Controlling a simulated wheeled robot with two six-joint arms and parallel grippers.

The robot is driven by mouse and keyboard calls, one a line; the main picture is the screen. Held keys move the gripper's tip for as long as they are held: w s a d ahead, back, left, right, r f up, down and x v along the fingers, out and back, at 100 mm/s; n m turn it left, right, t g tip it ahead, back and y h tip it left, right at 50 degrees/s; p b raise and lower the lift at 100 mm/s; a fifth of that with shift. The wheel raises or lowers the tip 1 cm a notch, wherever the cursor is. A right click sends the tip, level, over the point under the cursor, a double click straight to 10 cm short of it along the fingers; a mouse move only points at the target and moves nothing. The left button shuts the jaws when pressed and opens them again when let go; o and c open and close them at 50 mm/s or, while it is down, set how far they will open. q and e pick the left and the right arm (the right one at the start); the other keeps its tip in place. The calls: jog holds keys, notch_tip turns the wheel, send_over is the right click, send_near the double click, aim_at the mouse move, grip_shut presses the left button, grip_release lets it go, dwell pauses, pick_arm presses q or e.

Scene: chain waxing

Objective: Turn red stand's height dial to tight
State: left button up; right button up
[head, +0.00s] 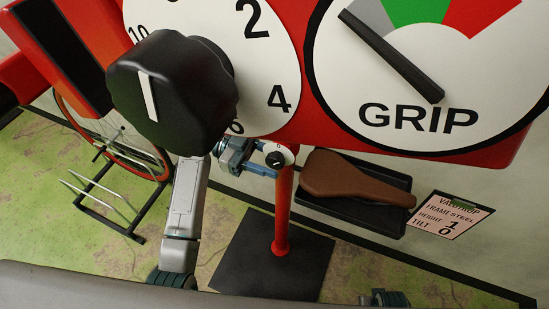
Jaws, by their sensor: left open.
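The red stand has a red post (282,215) on a dark square base plate (268,258). Near the top of the post is a small black dial (274,159) on a white face with a 0 above it. My left gripper (268,161) is open at this small dial, its fingers above and below it; contact cannot be told. A large black knob (172,92) with a white line sits on a numbered white dial (262,62) in the foreground. Beside it is the GRIP gauge (345,75); its needle (392,56) lies slanted, its upper end left of the grey zone. My right gripper is not seen.
A brown saddle (345,180) lies on a dark tray right of the post. A card (448,214) reads height 1, tilt 0. A wheel in a black rack (105,205) stands at the left. Green floor is clear around the base plate.

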pick_arm(q)
jog(key=shift+s+d, duration=0.15)
jog(key=shift+d, duration=0.35)
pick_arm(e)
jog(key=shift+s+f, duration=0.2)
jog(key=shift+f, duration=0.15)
pick_arm(q)
jog(key=shift+f, duration=0.1)
jog(key=c, duration=0.7)
jog(key=shift+c, duration=0.6)
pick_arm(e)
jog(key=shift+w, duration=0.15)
pick_arm(q)
jog(key=shift+f, duration=0.1)
